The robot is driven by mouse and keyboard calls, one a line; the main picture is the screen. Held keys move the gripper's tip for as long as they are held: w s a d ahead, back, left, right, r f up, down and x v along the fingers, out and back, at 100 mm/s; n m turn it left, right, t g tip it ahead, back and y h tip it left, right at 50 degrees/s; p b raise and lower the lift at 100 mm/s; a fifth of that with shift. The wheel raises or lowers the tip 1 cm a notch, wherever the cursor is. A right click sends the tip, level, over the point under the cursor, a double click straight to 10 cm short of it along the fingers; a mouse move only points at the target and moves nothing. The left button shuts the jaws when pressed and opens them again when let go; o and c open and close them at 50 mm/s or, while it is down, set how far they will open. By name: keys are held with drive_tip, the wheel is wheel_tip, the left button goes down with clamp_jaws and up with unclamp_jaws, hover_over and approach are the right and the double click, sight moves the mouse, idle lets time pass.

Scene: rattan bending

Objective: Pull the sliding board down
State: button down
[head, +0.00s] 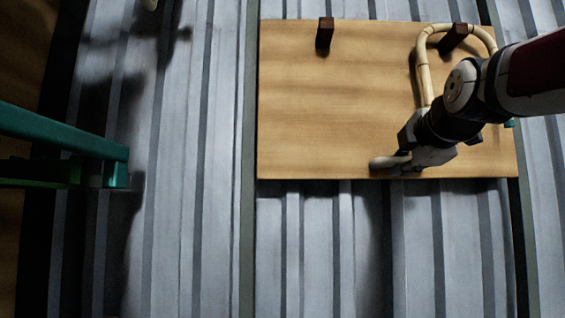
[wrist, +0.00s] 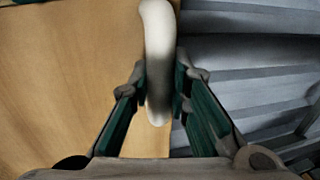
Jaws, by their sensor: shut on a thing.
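The sliding board (head: 310,110) is a tan wooden panel in the upper right of the head view. A pale rounded handle (head: 384,163) sits near its lower edge. In the wrist view the handle (wrist: 157,40) stands between the two green-lined fingers, with the board (wrist: 60,80) to its left. My gripper (head: 405,163) is shut on the handle. The arm comes in from the right and hides part of the board's right side.
Two dark pegs (head: 325,33) stand on the board's upper part; a bent rattan loop (head: 424,70) passes around the right one. Grey ribbed surface (head: 340,250) lies bare below the board. A green bar (head: 65,135) juts in at the left, apart from the board.

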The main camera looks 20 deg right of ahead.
wheel_tip(320, 180, down, 14)
drive_tip(key=b, duration=1)
drive_tip(key=c, duration=1.5)
unclamp_jaws()
drive_tip(key=shift+s+r, duration=0.1)
drive_tip(key=v, duration=1.1)
drive_tip(key=shift+s+a, duration=0.2)
drive_tip(key=shift+s, duration=0.15)
